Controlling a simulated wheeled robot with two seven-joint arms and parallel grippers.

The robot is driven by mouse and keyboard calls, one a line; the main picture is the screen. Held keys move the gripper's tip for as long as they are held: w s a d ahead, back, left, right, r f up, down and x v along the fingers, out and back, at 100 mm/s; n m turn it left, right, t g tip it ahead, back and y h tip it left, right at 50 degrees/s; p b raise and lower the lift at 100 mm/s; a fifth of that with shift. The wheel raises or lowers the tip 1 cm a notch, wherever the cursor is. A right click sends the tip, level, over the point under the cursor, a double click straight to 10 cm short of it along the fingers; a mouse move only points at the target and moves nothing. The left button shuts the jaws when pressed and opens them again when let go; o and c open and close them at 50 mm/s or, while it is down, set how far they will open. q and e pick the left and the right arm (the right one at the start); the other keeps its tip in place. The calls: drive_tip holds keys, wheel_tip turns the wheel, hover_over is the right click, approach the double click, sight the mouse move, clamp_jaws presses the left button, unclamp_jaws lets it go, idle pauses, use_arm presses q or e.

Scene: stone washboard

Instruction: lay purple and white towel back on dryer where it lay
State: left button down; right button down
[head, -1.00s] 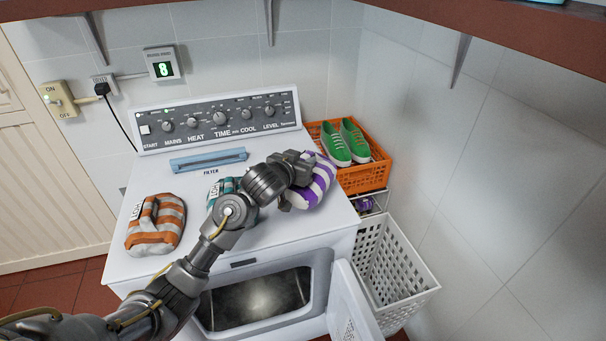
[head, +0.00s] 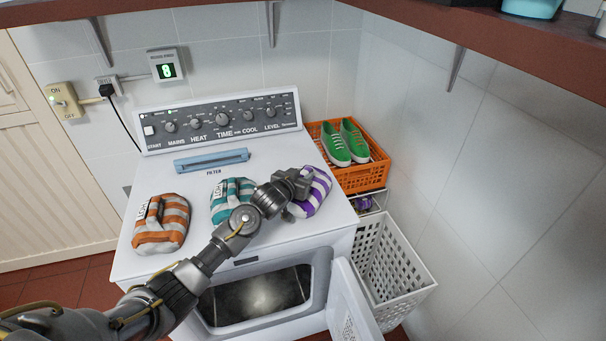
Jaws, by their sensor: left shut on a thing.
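The purple and white towel (head: 318,188) is at the right side of the white dryer's top (head: 270,232). My left gripper (head: 298,190) is shut on its left side; the fingertips are partly hidden against the towel. The towel is at or very close to the dryer top; I cannot tell whether it rests fully on it. A teal and white towel (head: 232,193) lies left of my gripper, partly behind my arm. An orange and white towel (head: 161,222) lies farther left on the dryer. My right gripper is not in view.
An orange crate (head: 362,178) with green shoes (head: 345,142) stands right of the dryer, above a white laundry basket (head: 395,262). The dryer door (head: 352,305) hangs open at the front. The control panel (head: 220,122) rises at the back. A shelf (head: 480,45) overhangs at upper right.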

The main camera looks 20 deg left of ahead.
use_arm(q)
drive_tip(key=shift+f, duration=0.15)
drive_tip(key=c, duration=1.2)
unclamp_jaws()
drive_tip(key=shift+r, duration=0.2)
drive_tip(key=b+v, duration=0.1)
drive_tip(key=v, duration=1.1)
drive_tip(key=shift+b, duration=0.35)
